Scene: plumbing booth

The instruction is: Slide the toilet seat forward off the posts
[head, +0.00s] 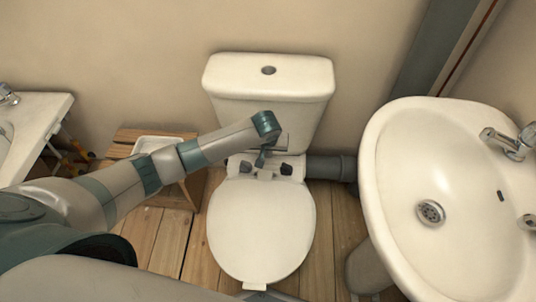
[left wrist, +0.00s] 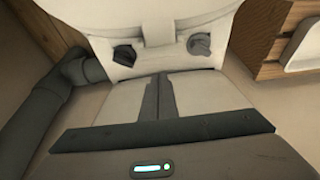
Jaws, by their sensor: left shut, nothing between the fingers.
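The white toilet seat (head: 260,230) lies flat and closed over the bowl in the head view. Two dark posts stand at its back edge, one on the left (head: 245,167) and one on the right (head: 286,169). Both posts also show in the left wrist view, as dark knobs (left wrist: 125,55) and (left wrist: 199,44), with a pale tab between them. My left gripper (head: 262,159) is behind the seat's rear edge, between the posts and in front of the cistern. Its fingers (left wrist: 158,98) are together and empty. Whether they touch the seat is unclear. My right gripper is not seen.
The cistern (head: 268,80) stands close behind my left gripper. A washbasin (head: 455,235) crowds the right side. A wooden stand with a white tray (head: 158,143) is on the left, and a grey pipe (head: 328,167) runs right of the toilet. Wooden floor shows on both sides.

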